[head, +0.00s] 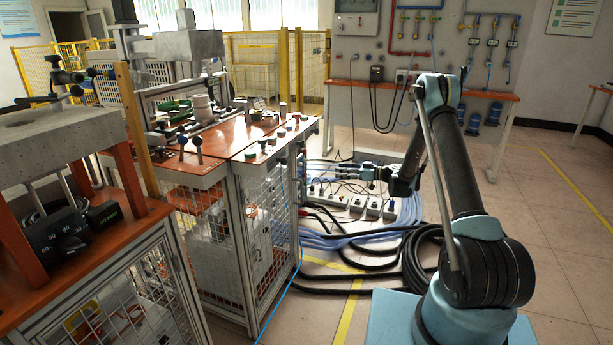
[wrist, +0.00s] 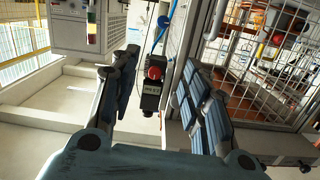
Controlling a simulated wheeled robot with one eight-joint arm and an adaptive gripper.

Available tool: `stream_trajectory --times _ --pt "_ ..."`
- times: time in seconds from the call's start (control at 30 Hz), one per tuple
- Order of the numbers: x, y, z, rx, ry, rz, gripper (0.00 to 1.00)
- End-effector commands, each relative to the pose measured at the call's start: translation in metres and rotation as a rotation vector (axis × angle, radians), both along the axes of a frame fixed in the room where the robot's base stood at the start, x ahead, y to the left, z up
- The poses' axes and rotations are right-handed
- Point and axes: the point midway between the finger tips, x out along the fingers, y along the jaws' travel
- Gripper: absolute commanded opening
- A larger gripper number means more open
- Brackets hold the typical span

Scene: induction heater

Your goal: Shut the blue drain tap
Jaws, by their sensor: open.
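My gripper (head: 322,170) reaches left toward the cabinet's right side in the head view. Its fingers are spread wide and empty in the wrist view (wrist: 157,75). Between and beyond them is a small black box (wrist: 150,101) with a red knob (wrist: 155,73). A thin blue curved piece (wrist: 162,24), perhaps a hose or part of the tap, shows above the box. I cannot pick out the blue drain tap for sure in either view. No contact between the fingers and anything shows.
The mesh-sided cabinet (head: 271,222) stands left of my gripper; its mesh fills the wrist view's right (wrist: 285,85). Power strips (head: 358,203), blue hoses (head: 408,212) and black cables (head: 385,252) lie on the floor below. Open floor (head: 545,225) is at right.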

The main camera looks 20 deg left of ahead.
Motion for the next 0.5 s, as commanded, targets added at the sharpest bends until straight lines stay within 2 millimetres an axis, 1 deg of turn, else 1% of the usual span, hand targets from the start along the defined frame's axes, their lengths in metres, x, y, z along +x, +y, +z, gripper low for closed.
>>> stream_trajectory --times 0.03,0.1,0.2,0.37,0.5 --pt "0.001 0.004 -0.012 0.018 -0.013 0.004 0.43" --pt "0.002 0.007 -0.023 0.042 -0.034 0.007 0.43" --pt "0.002 0.010 -0.035 0.067 -0.055 0.009 0.43" --pt "0.001 0.014 -0.044 0.085 -0.073 0.012 0.43" --pt "0.001 0.024 -0.045 0.088 -0.075 0.014 0.43"
